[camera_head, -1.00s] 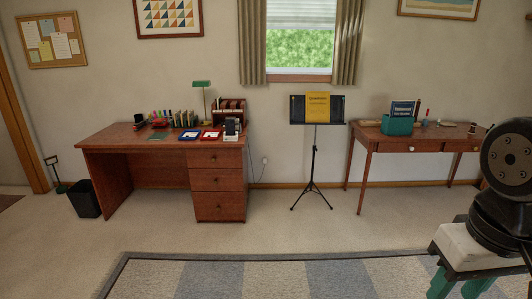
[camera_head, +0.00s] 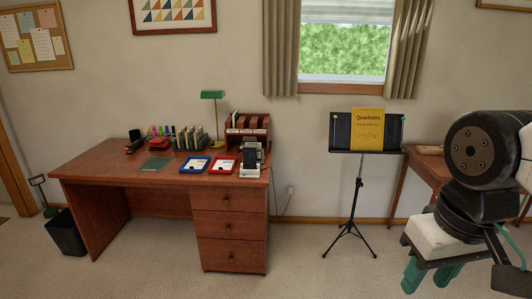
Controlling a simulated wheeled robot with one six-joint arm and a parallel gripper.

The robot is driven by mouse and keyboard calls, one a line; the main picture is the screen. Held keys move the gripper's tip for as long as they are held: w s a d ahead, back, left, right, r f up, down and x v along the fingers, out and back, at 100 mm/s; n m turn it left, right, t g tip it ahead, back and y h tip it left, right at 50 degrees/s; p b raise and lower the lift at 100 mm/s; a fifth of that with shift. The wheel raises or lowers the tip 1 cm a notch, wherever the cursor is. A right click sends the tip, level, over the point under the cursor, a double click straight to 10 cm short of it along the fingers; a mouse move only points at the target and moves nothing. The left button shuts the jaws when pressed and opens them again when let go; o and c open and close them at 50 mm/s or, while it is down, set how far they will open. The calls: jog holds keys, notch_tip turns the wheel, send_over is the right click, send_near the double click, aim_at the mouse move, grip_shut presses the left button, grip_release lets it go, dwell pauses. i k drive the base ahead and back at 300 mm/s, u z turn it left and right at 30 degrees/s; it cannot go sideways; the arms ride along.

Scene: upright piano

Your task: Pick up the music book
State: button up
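A yellow music book (camera_head: 368,129) with dark print on its cover stands upright on the ledge of a black music stand (camera_head: 341,133). The stand is on a tripod in front of the wall, right of the desk. My arm shows at the right edge. My gripper (camera_head: 430,276), with green fingers, is at the lower right, nearer to me than the stand and apart from the book.
A wooden desk (camera_head: 229,226) with drawers stands to the left, bearing a green lamp (camera_head: 212,95), trays and pens. A side table (camera_head: 428,168) is behind my arm at right. The carpet before the stand is clear.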

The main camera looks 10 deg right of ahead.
aim_at(367, 124)
jog(key=z, duration=0.15)
jog(key=i, duration=1.95)
jog(key=z, duration=0.55)
jog(key=i, duration=1.75)
jog(key=z, duration=0.35)
